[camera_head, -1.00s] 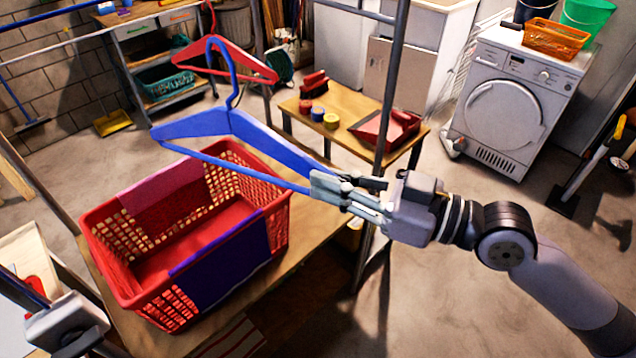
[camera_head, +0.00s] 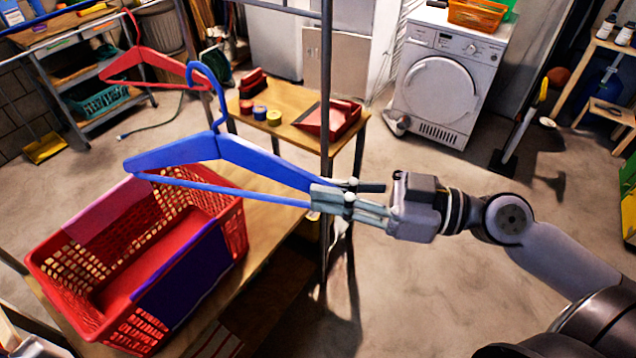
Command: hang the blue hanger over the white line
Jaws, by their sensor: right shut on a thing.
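The blue hanger (camera_head: 215,150) is held up in the air, its hook at the top and its body sloping down to the right. My right gripper (camera_head: 322,199) is shut on the hanger's right end. The hanger is in front of the table and partly over the red basket in the picture. Its hook overlaps the right end of a red hanger (camera_head: 150,68) behind it; I cannot tell the gap in depth. I cannot clearly make out the white line. My left gripper is not in view.
A red basket (camera_head: 60,262) with cloths stands on a wooden table (camera_head: 262,222). A dark upright post (camera_head: 326,90) rises behind my right gripper. A bench (camera_head: 285,125) holds a red dustpan (camera_head: 335,118) and tape rolls. A washing machine (camera_head: 440,95) stands at the back.

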